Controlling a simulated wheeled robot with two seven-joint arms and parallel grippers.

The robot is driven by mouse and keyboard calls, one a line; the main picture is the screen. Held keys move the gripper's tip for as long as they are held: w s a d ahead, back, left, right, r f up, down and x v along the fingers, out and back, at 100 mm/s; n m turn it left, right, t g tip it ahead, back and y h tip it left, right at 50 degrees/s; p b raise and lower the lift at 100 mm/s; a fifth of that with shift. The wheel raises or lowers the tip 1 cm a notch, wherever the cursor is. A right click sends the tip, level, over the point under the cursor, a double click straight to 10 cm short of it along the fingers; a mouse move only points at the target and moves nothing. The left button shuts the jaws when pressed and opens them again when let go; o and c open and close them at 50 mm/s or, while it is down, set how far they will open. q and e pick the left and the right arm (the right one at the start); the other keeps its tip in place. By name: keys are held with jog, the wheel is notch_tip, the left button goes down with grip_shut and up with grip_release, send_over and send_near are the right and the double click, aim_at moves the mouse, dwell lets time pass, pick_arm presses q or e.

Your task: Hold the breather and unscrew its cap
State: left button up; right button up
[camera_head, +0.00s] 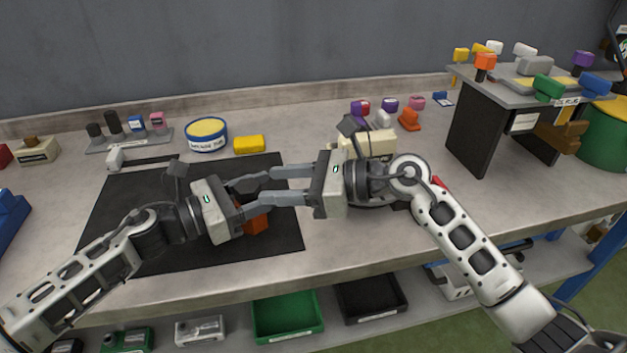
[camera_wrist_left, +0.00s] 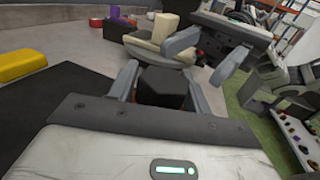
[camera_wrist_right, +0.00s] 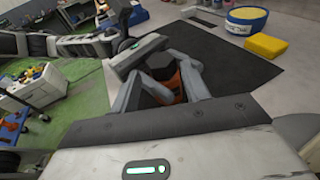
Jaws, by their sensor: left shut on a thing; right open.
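The breather has a black hexagonal cap (camera_wrist_left: 163,87) and an orange body (camera_wrist_right: 172,84). In the head view its orange body (camera_head: 256,221) shows below my left gripper (camera_head: 262,192), over the dark mat. My left gripper is shut on the breather, and the cap stands between its fingers in the left wrist view. My right gripper (camera_head: 272,184) faces it from the right, open, with its fingertips close to the left fingers. In the right wrist view the cap (camera_wrist_right: 160,64) shows between and beyond the right fingers. Whether they touch it I cannot tell.
A dark mat (camera_head: 130,215) covers the bench's middle left. A yellow block (camera_head: 249,144) and a blue-yellow round tin (camera_head: 206,134) stand behind it. A cream block (camera_head: 378,143) sits behind my right gripper. A raised stand (camera_head: 480,130) with coloured knobs is at right.

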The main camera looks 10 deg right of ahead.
aim_at(248, 185)
jog(key=shift+x, duration=1.95)
jog(key=c, duration=0.6)
jog(key=shift+w+d+n+g, duration=0.1)
jog(key=shift+w+n+g, duration=0.1)
jog(key=shift+n+g, duration=0.65)
jog(key=shift+c, duration=0.2)
jog(key=n+g, duration=0.1)
jog(key=g, duration=0.1)
jog(key=n+g, duration=0.1)
jog(key=n+g+y, duration=0.1)
jog(key=g, duration=0.1)
jog(key=shift+w+n+g, duration=0.35)
jog(key=shift+s+r+n+g, duration=0.3)
jog(key=shift+s+g, duration=0.1)
